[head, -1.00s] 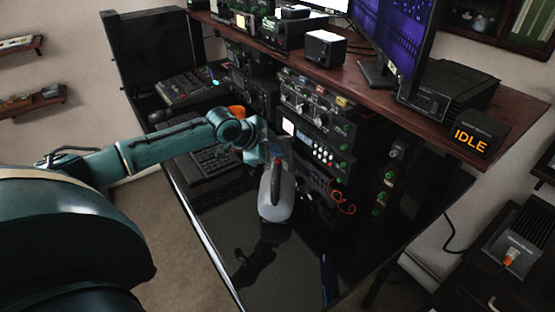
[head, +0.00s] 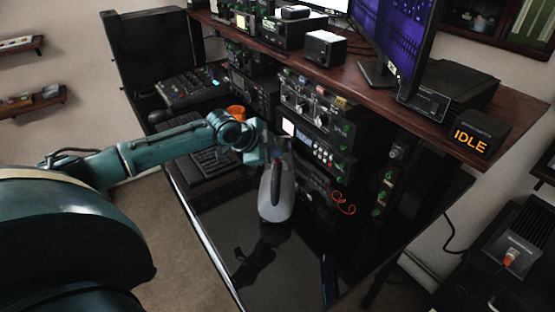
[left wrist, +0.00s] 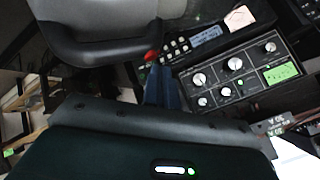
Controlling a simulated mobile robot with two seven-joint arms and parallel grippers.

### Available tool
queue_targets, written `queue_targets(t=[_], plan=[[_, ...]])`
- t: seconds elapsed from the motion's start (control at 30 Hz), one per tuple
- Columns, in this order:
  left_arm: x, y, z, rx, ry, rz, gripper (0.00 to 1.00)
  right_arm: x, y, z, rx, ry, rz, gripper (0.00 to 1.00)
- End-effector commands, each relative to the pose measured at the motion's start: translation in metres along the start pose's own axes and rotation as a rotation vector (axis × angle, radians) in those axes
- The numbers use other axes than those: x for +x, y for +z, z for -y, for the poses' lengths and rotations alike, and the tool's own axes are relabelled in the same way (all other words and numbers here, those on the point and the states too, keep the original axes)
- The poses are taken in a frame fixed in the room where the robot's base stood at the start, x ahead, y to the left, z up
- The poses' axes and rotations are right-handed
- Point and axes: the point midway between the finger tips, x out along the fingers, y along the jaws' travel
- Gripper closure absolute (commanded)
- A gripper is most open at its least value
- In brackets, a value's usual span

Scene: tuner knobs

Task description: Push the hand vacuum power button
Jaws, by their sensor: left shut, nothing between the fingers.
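The hand vacuum (head: 279,207) has a pale grey body and a dark handle, and stands on the glossy black desk. In the left wrist view its grey body (left wrist: 110,14) and dark handle (left wrist: 88,50) fill the upper left. A red power button (left wrist: 151,56) shows at the handle's end. My left gripper (head: 277,153) is at the upper end of the vacuum. In the left wrist view the left gripper (left wrist: 158,72) is shut and empty, its tips right by the red button; I cannot tell whether they touch it. My right gripper is not in view.
Racks of radio gear (head: 312,110) with knobs stand close behind the vacuum. A keyboard (head: 213,160) and an orange mug (head: 237,112) are to its left. An orange cable (head: 343,203) lies to its right.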

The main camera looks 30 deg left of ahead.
Motion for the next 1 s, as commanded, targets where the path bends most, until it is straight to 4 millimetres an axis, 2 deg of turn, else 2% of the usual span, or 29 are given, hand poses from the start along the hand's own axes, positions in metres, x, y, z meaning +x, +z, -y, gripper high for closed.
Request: queue_targets(t=[0.73, 1.0], plan=[[0.0055, 0.0035, -0.0042, 0.001, 0.001, 0.000, 1.00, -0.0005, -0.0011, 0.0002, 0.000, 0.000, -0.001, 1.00], [0.0018, 0.0010, -0.0016, 0.001, 0.001, 0.000, 1.00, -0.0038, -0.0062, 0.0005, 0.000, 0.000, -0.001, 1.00]])
